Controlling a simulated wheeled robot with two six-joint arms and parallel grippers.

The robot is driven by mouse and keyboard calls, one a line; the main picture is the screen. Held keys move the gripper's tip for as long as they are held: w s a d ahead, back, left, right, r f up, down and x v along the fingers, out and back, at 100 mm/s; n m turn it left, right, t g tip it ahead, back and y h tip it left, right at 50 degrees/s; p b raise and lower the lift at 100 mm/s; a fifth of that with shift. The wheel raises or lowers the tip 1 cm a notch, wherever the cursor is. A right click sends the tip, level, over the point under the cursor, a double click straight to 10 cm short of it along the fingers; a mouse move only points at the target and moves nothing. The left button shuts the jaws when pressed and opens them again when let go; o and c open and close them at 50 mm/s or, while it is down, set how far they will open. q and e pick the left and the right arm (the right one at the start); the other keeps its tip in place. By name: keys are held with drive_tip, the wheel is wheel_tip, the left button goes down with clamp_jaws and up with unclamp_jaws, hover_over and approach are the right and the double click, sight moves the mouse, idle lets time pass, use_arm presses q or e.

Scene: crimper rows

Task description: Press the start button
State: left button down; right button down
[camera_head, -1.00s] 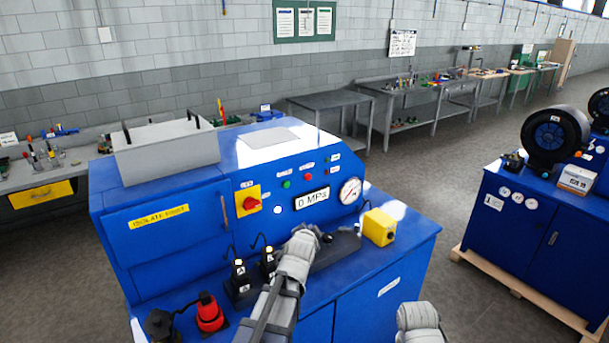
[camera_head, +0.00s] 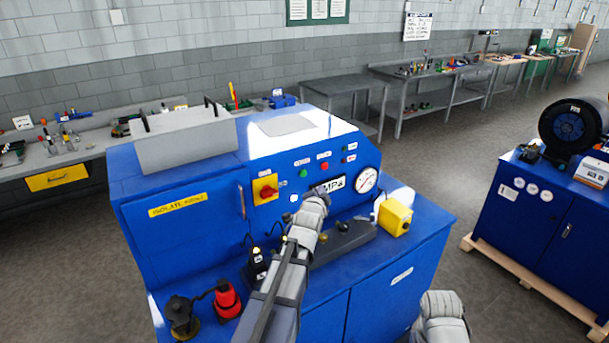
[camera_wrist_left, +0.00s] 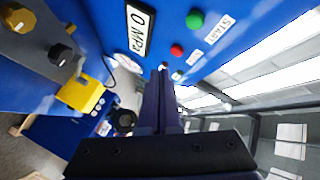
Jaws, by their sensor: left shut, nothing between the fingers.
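The start button is the green button (camera_head: 304,174) on the blue machine's sloped panel (camera_head: 262,158). In the left wrist view it is the green button (camera_wrist_left: 195,20) beside the START label (camera_wrist_left: 219,29). A red button (camera_head: 323,167) sits to its right in the head view. My left gripper (camera_head: 321,193) is in front of the panel, below the green button and overlapping part of the 0 MPa display (camera_head: 335,183). In the left wrist view its fingers (camera_wrist_left: 161,72) are together and empty, apart from the green button in the picture.
A red rotary switch on a yellow plate (camera_head: 265,189) is left of the buttons, and a pressure gauge (camera_head: 366,180) right. A yellow box (camera_head: 395,217), a dark die block (camera_head: 344,238) and a red-and-black fitting (camera_head: 227,299) stand on the machine's ledge. The panel above the gripper is clear.

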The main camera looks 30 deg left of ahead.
sight(307, 174)
use_arm(q)
drive_tip(key=shift+w+a, duration=0.6)
drive_tip(key=shift+a, duration=0.45)
drive_tip(key=shift+w+a, duration=0.65)
drive_tip(key=shift+a, duration=0.35)
drive_tip(key=shift+w+a, duration=0.6)
drive_tip(key=shift+a, duration=0.45)
drive_tip(key=shift+w+a, duration=0.1)
drive_tip(key=shift+w+a, duration=0.15)
drive_tip(key=shift+a, duration=0.15)
drive_tip(key=shift+w+a, duration=0.25)
drive_tip(key=shift+a, duration=0.2)
idle(0.5)
drive_tip(key=shift+s+d, duration=0.5)
drive_tip(key=shift+d, duration=0.35)
drive_tip(key=d, duration=0.1)
drive_tip(key=s+d, duration=0.1)
drive_tip(key=d, duration=0.1)
drive_tip(key=s+d, duration=0.1)
drive_tip(key=shift+s+d, duration=0.15)
drive_tip(key=shift+s, duration=0.1)
idle(0.3)
